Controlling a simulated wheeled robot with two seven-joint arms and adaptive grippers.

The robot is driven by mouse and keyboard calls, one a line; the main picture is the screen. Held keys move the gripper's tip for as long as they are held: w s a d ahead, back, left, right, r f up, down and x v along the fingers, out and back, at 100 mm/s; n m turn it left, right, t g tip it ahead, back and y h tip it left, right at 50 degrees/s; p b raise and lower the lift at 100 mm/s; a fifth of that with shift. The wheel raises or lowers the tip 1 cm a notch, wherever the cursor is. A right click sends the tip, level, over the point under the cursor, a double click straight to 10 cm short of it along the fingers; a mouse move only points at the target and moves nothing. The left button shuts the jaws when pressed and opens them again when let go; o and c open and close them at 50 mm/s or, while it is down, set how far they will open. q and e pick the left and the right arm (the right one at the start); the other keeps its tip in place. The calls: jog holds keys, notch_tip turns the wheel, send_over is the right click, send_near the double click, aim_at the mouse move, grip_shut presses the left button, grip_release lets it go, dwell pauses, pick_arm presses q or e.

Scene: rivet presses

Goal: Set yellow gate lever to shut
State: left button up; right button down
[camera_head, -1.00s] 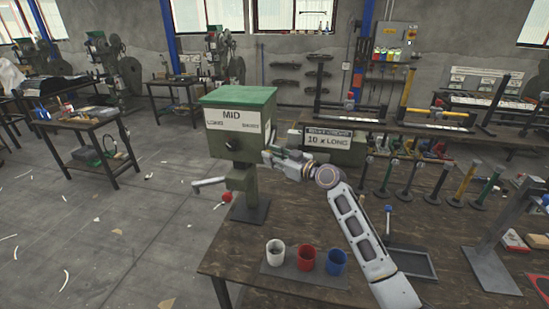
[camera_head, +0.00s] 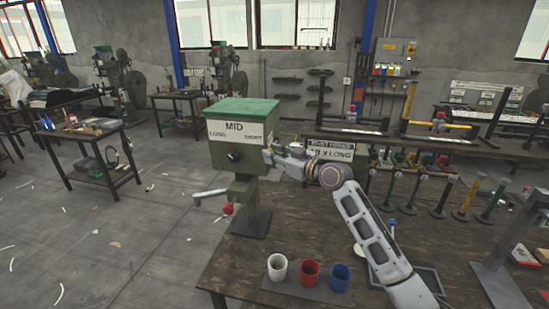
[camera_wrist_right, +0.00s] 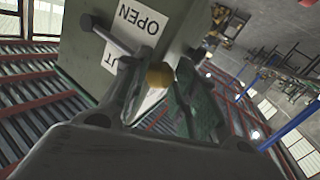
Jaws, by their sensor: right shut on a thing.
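The green press (camera_head: 237,135) stands on the bench with a MID label on its front. In the right wrist view, its side (camera_wrist_right: 85,60) carries labels reading OPEN and, partly covered, "UT". The yellow ball end of the gate lever (camera_wrist_right: 160,75) sits between the fingers of my right gripper (camera_wrist_right: 158,88), which is shut on it. A grey rod (camera_wrist_right: 115,38) sticks out by the OPEN label. In the head view, my right gripper (camera_head: 272,155) is at the press's right side, and the yellow lever is hidden there. My left gripper is not in view.
A red-ended handle (camera_head: 228,209) hangs at the press's lower front. White (camera_head: 277,267), red (camera_head: 310,273) and blue (camera_head: 340,278) cups stand at the bench's front. A sign reading LONG (camera_head: 330,150) is behind my arm. Several posts stand at the right.

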jog(key=shift+r, duration=0.4)
jog(key=c, duration=1.5)
grip_release()
jog(key=shift+w, duration=0.1)
jog(key=o, duration=0.4)
jog(key=shift+f, duration=0.3)
jog(key=shift+c, duration=0.2)
jog(key=shift+d, duration=0.1)
jog(key=v, duration=1.1)
jog(key=shift+s+d, duration=0.25)
jog(key=shift+d, duration=0.05)
